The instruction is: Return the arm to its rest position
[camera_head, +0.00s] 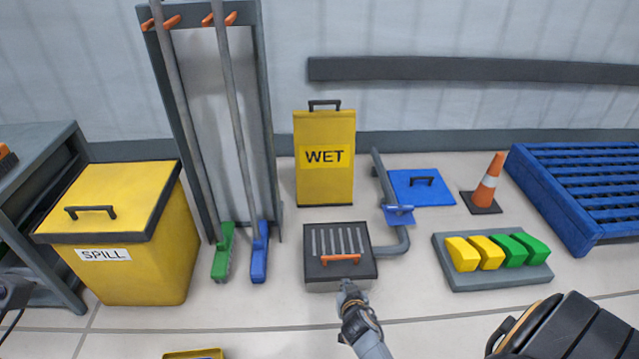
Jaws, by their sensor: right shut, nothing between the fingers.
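My right gripper (349,290) reaches up from the bottom centre of the head view. It is shut and empty, at the front edge of a dark grey box (317,287) with a slotted top and an orange handle (340,258). The fingertips are just below the handle in the picture; I cannot tell whether they touch the box. My left gripper is not clearly visible; only a small dark part shows at the left edge.
A yellow SPILL bin (150,262) stands left, beside a rack (267,110) with brooms. A yellow WET sign (325,180), blue plate (408,192), cone (487,185), tray of blocks (480,283) and blue pallet (560,200) stand around. Floor is clear between box and tray.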

